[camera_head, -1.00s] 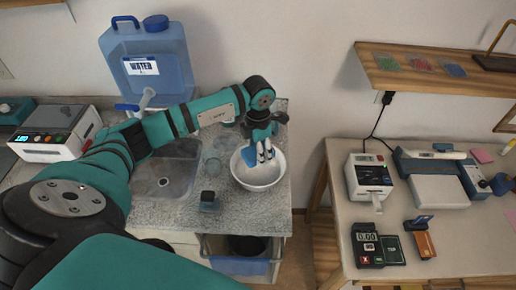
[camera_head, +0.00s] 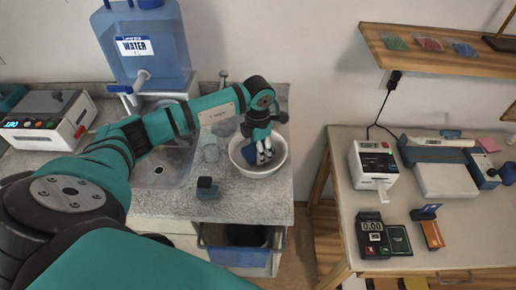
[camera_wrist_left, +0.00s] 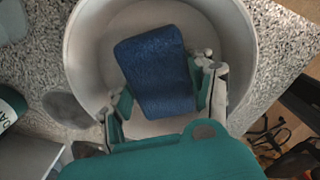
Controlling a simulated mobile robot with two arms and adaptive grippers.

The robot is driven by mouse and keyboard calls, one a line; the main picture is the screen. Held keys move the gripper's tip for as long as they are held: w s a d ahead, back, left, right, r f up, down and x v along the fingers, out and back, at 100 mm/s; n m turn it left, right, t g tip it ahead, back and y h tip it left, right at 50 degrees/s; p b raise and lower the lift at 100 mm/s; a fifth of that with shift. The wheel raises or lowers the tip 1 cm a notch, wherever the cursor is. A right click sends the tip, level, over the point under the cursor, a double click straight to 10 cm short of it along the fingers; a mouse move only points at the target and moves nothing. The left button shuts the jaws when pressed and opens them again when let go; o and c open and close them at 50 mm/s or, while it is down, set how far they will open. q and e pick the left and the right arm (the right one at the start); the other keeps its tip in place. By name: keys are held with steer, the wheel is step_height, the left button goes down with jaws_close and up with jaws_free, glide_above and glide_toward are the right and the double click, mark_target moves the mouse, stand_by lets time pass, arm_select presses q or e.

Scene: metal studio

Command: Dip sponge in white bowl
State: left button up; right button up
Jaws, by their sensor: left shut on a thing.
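The white bowl (camera_head: 277,168) stands on the speckled counter to the right of the sink; its wall also shows in the left wrist view (camera_wrist_left: 82,50). My left gripper (camera_head: 263,157) points down over the bowl. It is shut on the blue sponge (camera_wrist_left: 155,70), with a finger on either side of it in the left wrist view. The sponge (camera_head: 249,154) sits within the bowl's outline, partly hidden by the fingers in the head view. I cannot tell whether it touches the bowl's bottom or any liquid. My right gripper is not in view.
A blue water jug (camera_head: 146,45) with a tap stands behind the sink (camera_head: 160,172). A small dark container (camera_head: 207,188) is left of the bowl near the counter's front edge. A second table (camera_head: 440,218) with devices stands right, across a gap.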

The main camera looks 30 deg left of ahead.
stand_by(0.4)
arm_select(q)
steer(key=shift+r+p, duration=0.4)
steer(key=shift+r, duration=0.25)
steer(key=shift+f+b, duration=0.7)
steer(key=shift+b, duration=0.05)
steer(key=shift+r+p, duration=0.45)
steer(key=shift+r, duration=0.3)
steer(key=shift+f+b, duration=0.75)
steer(key=shift+f, duration=0.05)
steer(key=shift+r, duration=0.1)
